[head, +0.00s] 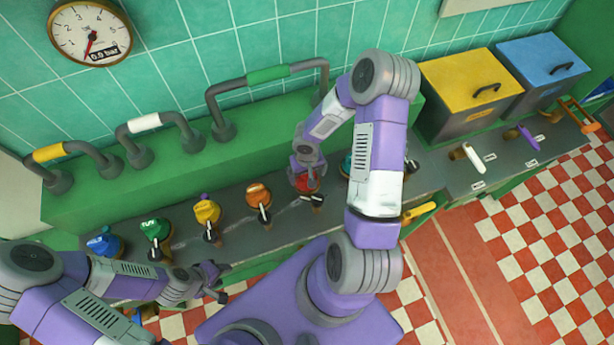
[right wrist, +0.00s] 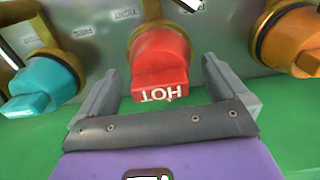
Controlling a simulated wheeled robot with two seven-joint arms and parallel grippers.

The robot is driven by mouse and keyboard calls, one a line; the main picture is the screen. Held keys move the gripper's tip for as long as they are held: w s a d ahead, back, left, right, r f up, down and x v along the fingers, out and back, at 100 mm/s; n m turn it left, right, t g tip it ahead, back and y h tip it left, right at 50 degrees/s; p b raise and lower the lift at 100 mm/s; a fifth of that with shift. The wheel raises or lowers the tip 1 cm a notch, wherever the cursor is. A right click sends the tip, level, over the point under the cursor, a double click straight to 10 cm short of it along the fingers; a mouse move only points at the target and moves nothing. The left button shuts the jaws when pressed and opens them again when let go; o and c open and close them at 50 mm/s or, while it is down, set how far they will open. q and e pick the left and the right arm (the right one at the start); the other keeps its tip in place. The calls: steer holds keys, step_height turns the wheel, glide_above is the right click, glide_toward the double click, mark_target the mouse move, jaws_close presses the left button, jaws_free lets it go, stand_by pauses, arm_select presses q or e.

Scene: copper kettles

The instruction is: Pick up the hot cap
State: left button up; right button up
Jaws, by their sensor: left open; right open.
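The hot cap is a red cap (head: 307,184) on the grey counter, partly hidden by my right gripper in the head view. In the right wrist view the red cap (right wrist: 160,62) bears the word HOT, upside down, and sits on a brass-coloured fitting. My right gripper (right wrist: 170,92) is open, with one finger on each side of the cap's near end; I cannot tell whether they touch it. My left gripper (head: 218,280) is open and empty, low at the counter's front edge, away from the hot cap.
Orange (head: 258,195), yellow (head: 207,212), green (head: 155,229) and blue (head: 104,243) caps stand in a row to the left. A teal cap (right wrist: 42,85) neighbours the hot cap. Yellow (head: 465,85) and blue (head: 541,65) bins stand at right. Pipe handles (head: 268,76) rise behind.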

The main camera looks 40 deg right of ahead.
step_height(320, 180, down, 2)
steer(key=shift+f, duration=0.1)
steer(key=c, duration=0.8)
step_height(320, 180, up, 10)
steer(key=shift+r+p, duration=0.15)
steer(key=shift+p, duration=0.6)
